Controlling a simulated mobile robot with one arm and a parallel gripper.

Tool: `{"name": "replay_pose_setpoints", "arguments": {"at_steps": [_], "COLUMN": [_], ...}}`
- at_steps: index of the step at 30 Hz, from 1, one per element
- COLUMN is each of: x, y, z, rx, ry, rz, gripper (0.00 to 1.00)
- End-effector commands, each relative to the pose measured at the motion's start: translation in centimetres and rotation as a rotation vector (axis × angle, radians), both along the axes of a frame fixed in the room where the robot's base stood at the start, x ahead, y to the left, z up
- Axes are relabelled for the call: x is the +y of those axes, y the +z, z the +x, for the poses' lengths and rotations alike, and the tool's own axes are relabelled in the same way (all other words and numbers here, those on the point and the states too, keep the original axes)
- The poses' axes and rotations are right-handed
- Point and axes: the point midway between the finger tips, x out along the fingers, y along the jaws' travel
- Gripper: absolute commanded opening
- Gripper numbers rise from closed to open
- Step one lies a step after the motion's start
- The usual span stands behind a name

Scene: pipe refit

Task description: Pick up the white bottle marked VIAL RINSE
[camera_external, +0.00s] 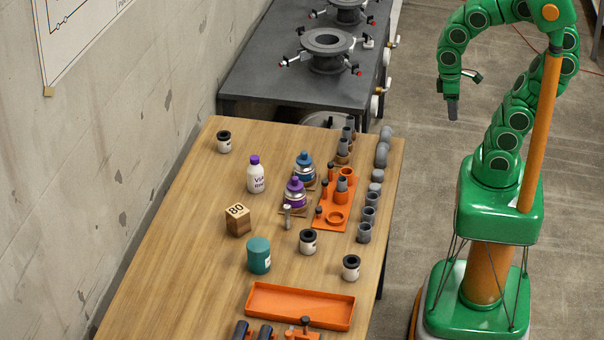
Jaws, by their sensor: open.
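The white bottle marked VIAL RINSE (256,178) stands upright on the wooden table, left of the middle. It has a purple cap, and its label is only partly readable. My gripper (453,108) hangs from the green arm above the floor, to the right of the table. It is open, with nothing seen in it, and well apart from the bottle. Its fingers are small in this view.
A wooden block (238,220) and teal canister (259,256) stand in front. Table left of the bottle is clear, up to the wall.

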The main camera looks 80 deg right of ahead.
Motion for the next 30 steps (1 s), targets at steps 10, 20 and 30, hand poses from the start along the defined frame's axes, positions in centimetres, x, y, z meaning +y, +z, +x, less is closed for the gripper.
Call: {"name": "replay_pose_setpoints", "arguments": {"at_steps": [10, 20, 30], "x": [0.0, 0.0, 0.0], "y": [0.0, 0.0, 2.6], "z": [0.0, 0.0, 0.1], "rx": [0.000, 0.000, -0.006], "ry": [0.000, 0.000, 0.000], "rz": [0.000, 0.000, 0.000], "gripper": [0.66, 0.86, 0.86]}}
